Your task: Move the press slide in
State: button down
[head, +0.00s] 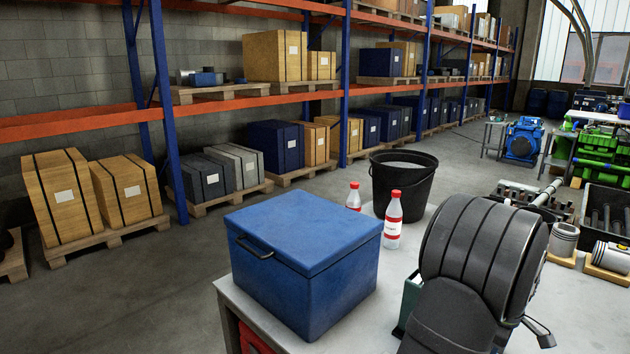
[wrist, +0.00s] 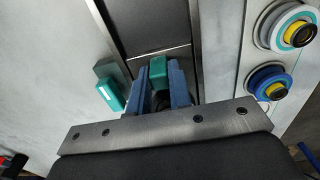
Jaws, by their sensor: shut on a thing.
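In the wrist view my gripper (wrist: 160,85) has its two blue fingers closed around a small teal block (wrist: 158,68). The block sits at the near end of a grey metal strip (wrist: 160,28) between dark edges, which looks like the press slide. The fingers hide the lower part of the block. How far in or out the slide stands, I cannot tell. In the head view my own dark arm covers the gripper and the slide.
A second teal block (wrist: 112,95) lies left of my fingers, and round white and blue parts (wrist: 269,82) stand on the right. On the table are a blue box (head: 305,260), bottles (head: 393,220) and a black bucket (head: 402,185). Storage racks stand behind.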

jog(key=shift+w+a, duration=1.3)
jog(key=shift+w, duration=0.1)
jog(key=c, duration=1.4)
grip_release()
jog(key=shift+o, duration=0.2)
jog(key=shift+r, duration=2.75)
jog(key=shift+r, duration=0.15)
jog(key=shift+r, duration=1.85)
jog(key=shift+r, duration=1)
